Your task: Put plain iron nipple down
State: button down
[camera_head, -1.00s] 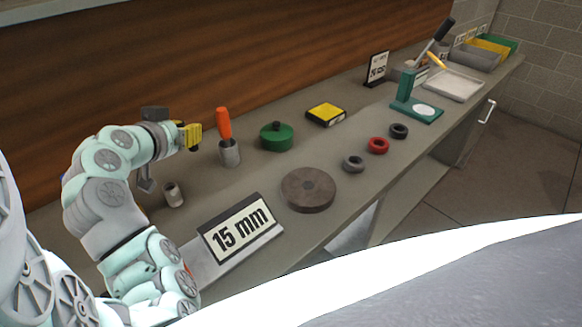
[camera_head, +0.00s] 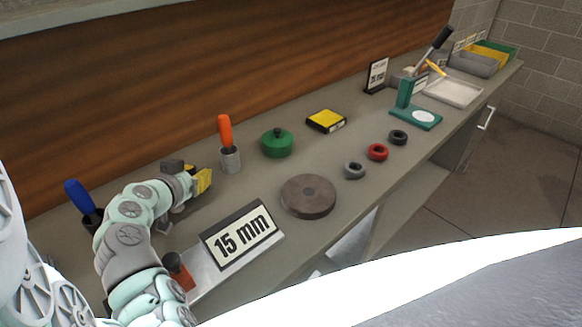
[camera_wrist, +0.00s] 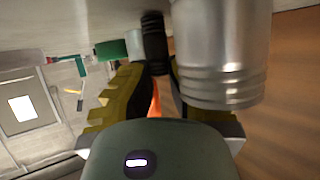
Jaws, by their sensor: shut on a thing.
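A dark, ridged cylinder, which I take for the plain iron nipple (camera_wrist: 154,38), sits between my yellow fingertips in the wrist view. My gripper (camera_wrist: 155,68) is shut on it. The nipple's far end shows against the bench top (camera_wrist: 60,25); I cannot tell whether it touches. A larger-looking silver grooved cylinder (camera_wrist: 224,50) stands close on the right of the wrist view, in front of part of the right finger. In the head view my gripper (camera_head: 190,182) is low over the bench, behind the 15 mm sign (camera_head: 240,235); the nipple cannot be made out there.
An orange-handled tool in a grey cup (camera_head: 230,160) stands right of my gripper. A green pot (camera_head: 277,143), a brown disc (camera_head: 308,196) and several small rings lie farther right. A blue-handled tool (camera_head: 80,197) is at left. Bench around the yellow box (camera_head: 326,120) is free.

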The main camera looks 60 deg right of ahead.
jog(key=shift+f+b, duration=0.15)
jog(key=shift+b, duration=0.15)
jog(key=c, duration=1.1)
grip_release()
jog(key=shift+c, duration=0.2)
jog(key=shift+r+p, duration=0.35)
jog(key=shift+p, duration=0.1)
jog(key=shift+a, duration=0.25)
jog(key=b+v, duration=0.3)
jog(key=v, duration=0.8)
jog(key=shift+s+a, duration=0.2)
